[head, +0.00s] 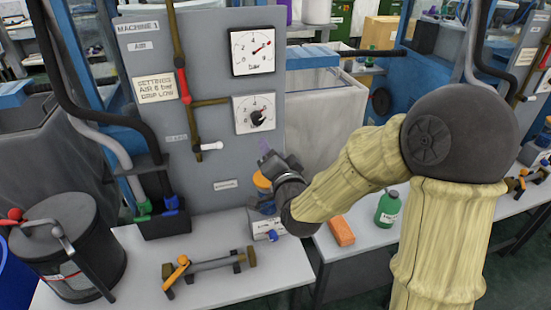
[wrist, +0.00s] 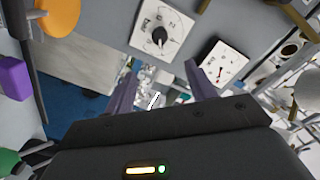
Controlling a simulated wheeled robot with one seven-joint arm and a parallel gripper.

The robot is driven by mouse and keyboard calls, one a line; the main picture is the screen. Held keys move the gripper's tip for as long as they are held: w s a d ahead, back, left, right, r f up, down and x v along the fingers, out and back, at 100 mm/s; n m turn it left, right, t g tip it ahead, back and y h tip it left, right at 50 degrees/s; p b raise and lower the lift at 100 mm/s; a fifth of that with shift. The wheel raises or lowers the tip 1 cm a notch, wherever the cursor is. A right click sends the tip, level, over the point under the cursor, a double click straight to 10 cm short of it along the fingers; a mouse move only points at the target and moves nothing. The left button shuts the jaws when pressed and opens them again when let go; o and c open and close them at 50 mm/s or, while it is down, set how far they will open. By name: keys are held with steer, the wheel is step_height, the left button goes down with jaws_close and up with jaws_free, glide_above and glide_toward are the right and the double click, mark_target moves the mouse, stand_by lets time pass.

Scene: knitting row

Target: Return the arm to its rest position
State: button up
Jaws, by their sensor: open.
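My arm, in a cream ribbed sleeve with a dark elbow joint, reaches in from the right of the head view and bends down to the left. My gripper (head: 268,158) is held in front of the grey machine panel (head: 215,80), above the back of the table and below the lower gauge. In the wrist view my gripper (wrist: 161,88) shows two purple fingers spread well apart, with nothing between them. The lower gauge (head: 255,113) and upper gauge (head: 253,51) are on the panel; both show tilted in the wrist view.
A white-handled valve (head: 210,146) sticks out left of my gripper, with a red valve (head: 184,85) above. The pale table (head: 215,285) bears a dark drum (head: 65,245) and an orange-handled fitting (head: 205,267). An orange block (head: 341,231) and green bottle (head: 387,208) stand near my forearm.

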steer(key=shift+s+d, duration=0.15)
steer(key=shift+s, duration=0.35)
steer(key=shift+f, duration=0.1)
steer(key=s+d+f+n+g+h, duration=0.3)
steer(key=s+d+f+n+g, duration=0.2)
steer(key=s+d+f+g, duration=0.4)
steer(key=s+d+f+n+g+h, duration=0.1)
steer(key=s+d+f+g, duration=0.15)
steer(key=s, duration=0.25)
steer(key=s+d+f+n+g+h, duration=0.1)
steer(key=s+d+f+g, duration=0.15)
steer(key=s+d, duration=0.2)
steer(key=w+p+v, duration=0.2)
steer(key=p+v, duration=1)
steer(key=shift+w+r+g, duration=0.15)
steer(key=shift+r+g, duration=0.15)
steer(key=shift+r, duration=0.3)
